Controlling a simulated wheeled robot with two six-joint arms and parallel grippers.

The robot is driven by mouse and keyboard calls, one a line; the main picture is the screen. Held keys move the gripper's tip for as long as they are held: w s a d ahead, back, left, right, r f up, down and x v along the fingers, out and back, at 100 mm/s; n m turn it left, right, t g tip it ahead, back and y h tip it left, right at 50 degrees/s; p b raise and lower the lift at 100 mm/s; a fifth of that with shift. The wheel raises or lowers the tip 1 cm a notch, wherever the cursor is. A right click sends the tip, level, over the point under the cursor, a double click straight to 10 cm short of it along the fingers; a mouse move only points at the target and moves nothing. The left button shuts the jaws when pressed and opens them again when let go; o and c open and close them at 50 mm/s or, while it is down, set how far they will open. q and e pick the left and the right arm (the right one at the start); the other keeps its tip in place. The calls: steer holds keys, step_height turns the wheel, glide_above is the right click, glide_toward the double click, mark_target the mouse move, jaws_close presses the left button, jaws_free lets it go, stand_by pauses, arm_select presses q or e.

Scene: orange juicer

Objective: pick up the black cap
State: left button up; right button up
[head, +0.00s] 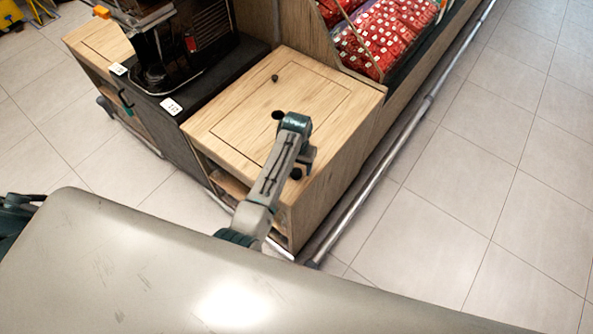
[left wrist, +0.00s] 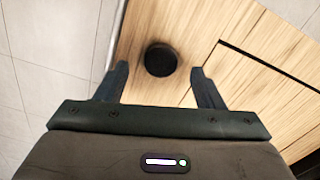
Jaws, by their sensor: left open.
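A round black cap (left wrist: 160,60) lies on the pale wooden cabinet top (head: 225,120), outside the inset panel line and near an edge. In the head view a dark round shape (head: 296,173), which seems to be this cap, shows near the front right corner beside my left gripper (head: 304,165). In the left wrist view the open left gripper (left wrist: 158,85) has its fingers apart on either side of the cap, which sits slightly beyond the tips. I cannot tell whether they touch it. My right gripper is out of view.
A small black knob-like object (head: 275,78) sits farther back on the cabinet top. A dark machine (head: 185,45) stands on the counter to the left. Red packages (head: 385,35) fill a bin behind. A metal rail (head: 400,140) runs along the cabinet's right side; tiled floor beyond is clear.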

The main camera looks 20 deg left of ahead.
mark_target(296, 173)
arm_select(q)
steer(key=shift+a+f, duration=0.1)
steer(key=shift+f, duration=1.2)
steer(key=c, duration=1.1)
steer(key=shift+o, duration=0.2)
steer(key=shift+r, duration=0.15)
